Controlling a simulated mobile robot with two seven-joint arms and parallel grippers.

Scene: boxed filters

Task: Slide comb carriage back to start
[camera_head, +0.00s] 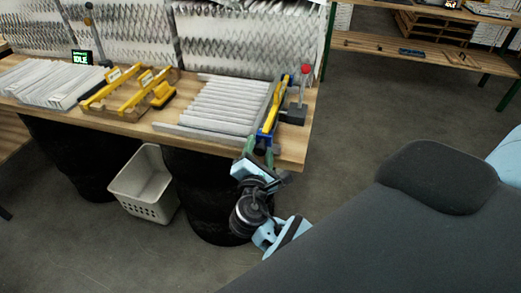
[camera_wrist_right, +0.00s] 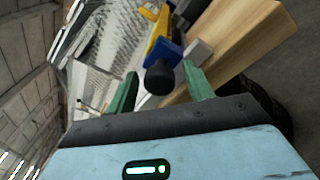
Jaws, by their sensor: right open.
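The comb carriage (camera_head: 277,103) is a yellow bar with a blue end block, at the right end of the table beside a row of white pleated filters (camera_head: 222,104). In the right wrist view its blue block (camera_wrist_right: 158,50) and yellow bar (camera_wrist_right: 157,28) lie ahead, with a round black knob (camera_wrist_right: 160,78) on the near side. My right gripper (camera_head: 260,152) is at the table's front edge, by the blue end. Its green fingers are open, and the knob shows between them (camera_wrist_right: 161,82); I cannot tell if they touch it. My left gripper is out of view.
A red-topped post on a black base (camera_head: 294,115) stands right of the carriage. Yellow-handled tools on a wooden rack (camera_head: 128,90), more white filters (camera_head: 50,82) and an IDLE display (camera_head: 82,57) are further left. A white basket (camera_head: 146,184) is under the table.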

